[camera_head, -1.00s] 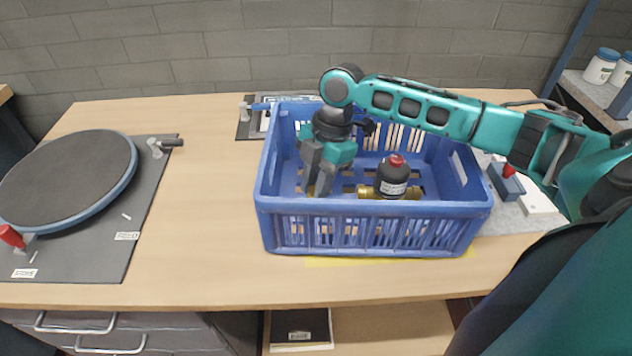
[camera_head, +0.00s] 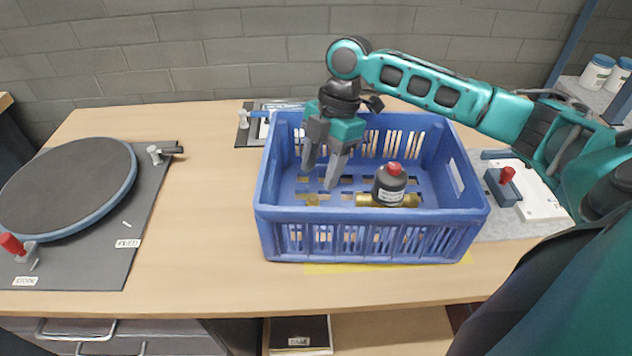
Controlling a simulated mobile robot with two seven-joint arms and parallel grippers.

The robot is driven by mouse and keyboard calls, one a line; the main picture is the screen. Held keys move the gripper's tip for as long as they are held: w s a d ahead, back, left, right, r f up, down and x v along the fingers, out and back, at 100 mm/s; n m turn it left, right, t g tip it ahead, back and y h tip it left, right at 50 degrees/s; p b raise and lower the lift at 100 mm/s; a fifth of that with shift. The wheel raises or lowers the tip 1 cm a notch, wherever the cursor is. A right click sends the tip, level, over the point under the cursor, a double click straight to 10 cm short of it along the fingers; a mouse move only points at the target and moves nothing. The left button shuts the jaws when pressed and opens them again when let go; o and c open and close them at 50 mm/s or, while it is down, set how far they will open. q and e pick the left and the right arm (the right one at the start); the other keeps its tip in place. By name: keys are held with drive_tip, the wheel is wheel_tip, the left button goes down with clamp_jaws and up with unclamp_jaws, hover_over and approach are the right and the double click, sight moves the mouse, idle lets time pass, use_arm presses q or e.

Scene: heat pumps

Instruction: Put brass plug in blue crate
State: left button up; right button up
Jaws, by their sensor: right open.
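The blue crate (camera_head: 362,216) stands on the wooden table, right of the middle. My right gripper (camera_head: 320,176) is open over the left part of the crate, fingers pointing down inside it. A small brass piece, which looks like the brass plug (camera_head: 312,200), lies on the crate floor just below the fingertips, apart from them. A dark canister with a red cap (camera_head: 390,184) and a brass fitting at its base also sits in the crate, right of the gripper. My left gripper is not in view.
A round dark turntable (camera_head: 68,185) on a grey mat fills the left of the table. A grey mat with a blue-handled tool (camera_head: 258,114) lies behind the crate. Bare table lies between turntable and crate.

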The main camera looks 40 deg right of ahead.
drive_tip(key=v, duration=0.6)
drive_tip(key=shift+r+p, duration=0.2)
drive_tip(key=shift+p, duration=0.15)
